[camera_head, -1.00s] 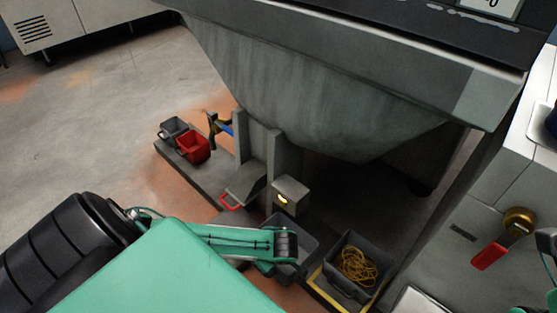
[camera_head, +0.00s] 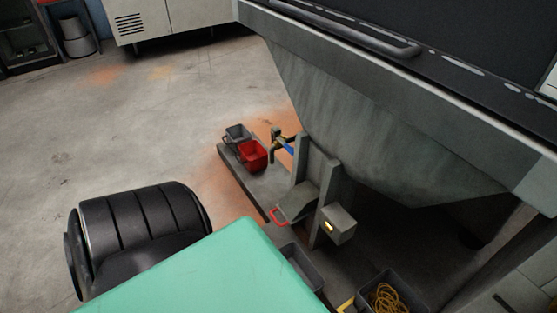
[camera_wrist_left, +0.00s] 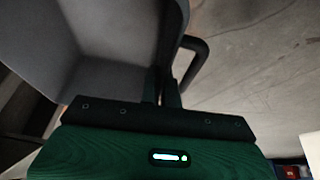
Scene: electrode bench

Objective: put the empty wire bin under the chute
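The empty wire bin, a grey open box (camera_head: 303,266), is on the floor area in front of and below the chute (camera_head: 299,203). My green left arm covers its near-left part in the head view. In the left wrist view the grey bin's wall (camera_wrist_left: 110,35) fills the upper left, with a dark loop handle (camera_wrist_left: 203,58) beside it. My left gripper (camera_wrist_left: 168,88) has its dark fingers close together at the bin's edge and appears shut on it. It is hidden in the head view. My right gripper is not in view.
A grey bin holding yellow wire (camera_head: 388,297) stands at the lower right. A red bin (camera_head: 253,156) and a small grey bin (camera_head: 237,134) stand on a low platform. A small box with a yellow light (camera_head: 338,225) is beside the chute. Open floor (camera_head: 130,140) lies left.

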